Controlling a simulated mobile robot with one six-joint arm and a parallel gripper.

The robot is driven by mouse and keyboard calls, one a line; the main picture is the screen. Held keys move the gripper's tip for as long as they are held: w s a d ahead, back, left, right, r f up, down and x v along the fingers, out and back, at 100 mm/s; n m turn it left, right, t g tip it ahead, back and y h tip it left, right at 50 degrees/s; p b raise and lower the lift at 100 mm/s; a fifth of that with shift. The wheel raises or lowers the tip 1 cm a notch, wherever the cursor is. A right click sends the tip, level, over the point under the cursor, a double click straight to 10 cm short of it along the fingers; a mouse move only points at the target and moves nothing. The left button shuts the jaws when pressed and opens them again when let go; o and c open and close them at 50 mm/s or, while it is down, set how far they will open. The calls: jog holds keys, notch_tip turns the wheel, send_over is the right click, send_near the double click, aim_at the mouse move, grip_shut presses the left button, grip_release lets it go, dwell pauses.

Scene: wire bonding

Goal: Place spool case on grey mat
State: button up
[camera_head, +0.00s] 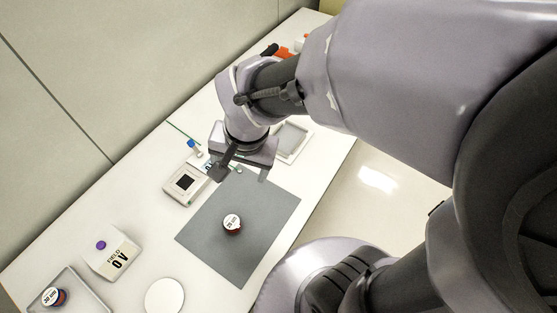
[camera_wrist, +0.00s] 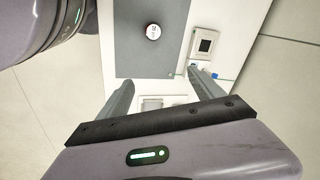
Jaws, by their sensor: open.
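A round spool case (camera_head: 232,223) with a white labelled top and a dark reddish side lies on the grey mat (camera_head: 255,260), near its middle. It also shows in the wrist view (camera_wrist: 153,31) on the mat (camera_wrist: 130,60). A second round case (camera_head: 54,297) with a blue-and-white label sits in a tray at the lower left. My gripper (camera_head: 241,173) is open and empty above the table by the mat's far edge, apart from both cases. In the wrist view its fingers (camera_wrist: 160,80) are spread with nothing between them.
A pale box with a dark square (camera_head: 186,182) stands just left of the mat. A white block marked FIELD 0V (camera_head: 112,256), a white disc (camera_head: 164,296) and the tray (camera_head: 92,297) lie further left. A light tray (camera_head: 292,140) and orange items (camera_head: 283,53) are at the back.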

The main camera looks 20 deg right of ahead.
jog(key=s+d+r+n+t, duration=0.2)
jog(key=s+d+r+t, duration=0.1)
jog(key=s+r, duration=0.5)
jog(key=shift+s+r+n+y, duration=0.2)
jog(key=shift+r+n+y, duration=0.1)
jog(key=shift+r, duration=0.65)
jog(key=shift+d, duration=0.1)
notch_tip(320, 180, down, 10)
jog(key=b, duration=0.9)
jog(key=shift+r+b, duration=0.25)
jog(key=shift+b, duration=0.05)
